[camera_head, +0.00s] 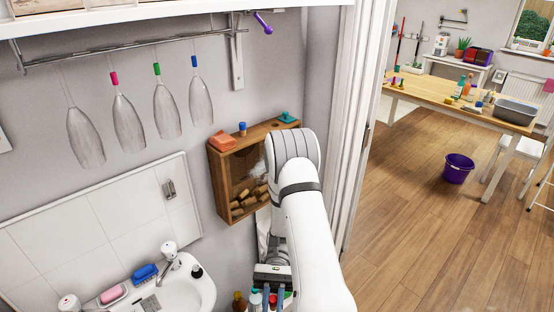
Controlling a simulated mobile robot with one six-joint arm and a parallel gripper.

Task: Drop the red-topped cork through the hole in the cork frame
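The cork frame (214,185) is a shallow brown wooden box on the wall left of my arm, with several corks (247,200) piled in its lower part. My gripper (273,298) points down at the bottom edge of the picture, below and in front of the frame. A small red spot shows between or just behind its fingers; I cannot tell whether it is the red-topped cork or a bottle cap. The finger ends are cut off by the picture edge.
On the frame's top stand an orange-red block (222,141), a blue-topped piece (242,128) and a teal object (286,117). Bottles (239,302) stand beside my gripper. A sink (188,291) is at lower left; glasses (128,124) hang from a rail. A doorway opens right.

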